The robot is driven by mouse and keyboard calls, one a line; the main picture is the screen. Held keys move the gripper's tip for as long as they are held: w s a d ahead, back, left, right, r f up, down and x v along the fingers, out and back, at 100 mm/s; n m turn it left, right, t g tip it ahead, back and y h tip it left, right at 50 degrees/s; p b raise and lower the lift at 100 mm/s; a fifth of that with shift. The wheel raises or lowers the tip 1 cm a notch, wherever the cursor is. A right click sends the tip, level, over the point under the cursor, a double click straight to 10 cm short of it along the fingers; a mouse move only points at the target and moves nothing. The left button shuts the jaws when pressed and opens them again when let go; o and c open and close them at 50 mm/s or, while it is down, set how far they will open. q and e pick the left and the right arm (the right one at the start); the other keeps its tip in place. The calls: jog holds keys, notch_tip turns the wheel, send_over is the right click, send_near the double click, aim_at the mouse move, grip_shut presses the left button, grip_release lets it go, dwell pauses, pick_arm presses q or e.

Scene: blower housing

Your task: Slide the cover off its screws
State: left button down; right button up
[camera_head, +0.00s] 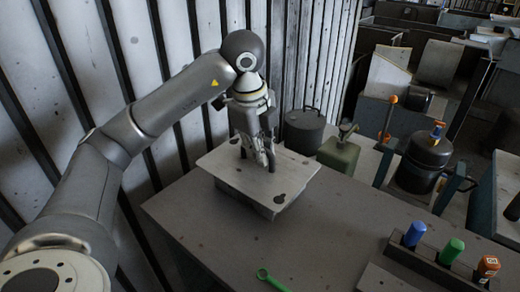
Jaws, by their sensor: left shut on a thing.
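The cover (230,168) is a flat grey plate with several dark holes, lying on top of a box-like housing (262,207) on the table. My left gripper (258,164) comes down from above and is shut on the cover's handle, which its fingers mostly hide. The cover looks roughly level and a little wider than the housing. I cannot make out the screws or whether the cover touches the housing all round. My right gripper is not in view.
The grey table (345,222) has clear room right of the housing. A green wrench (271,280) lies at the front. A rack with blue, green and orange-brown handles (450,245) stands at the right. A dark pot (304,131) and a green can (340,150) stand behind. A ribbed wall is close at the left.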

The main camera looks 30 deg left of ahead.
pick_arm(q)
jog(key=shift+r+p, duration=2.45)
jog(key=shift+r, duration=1)
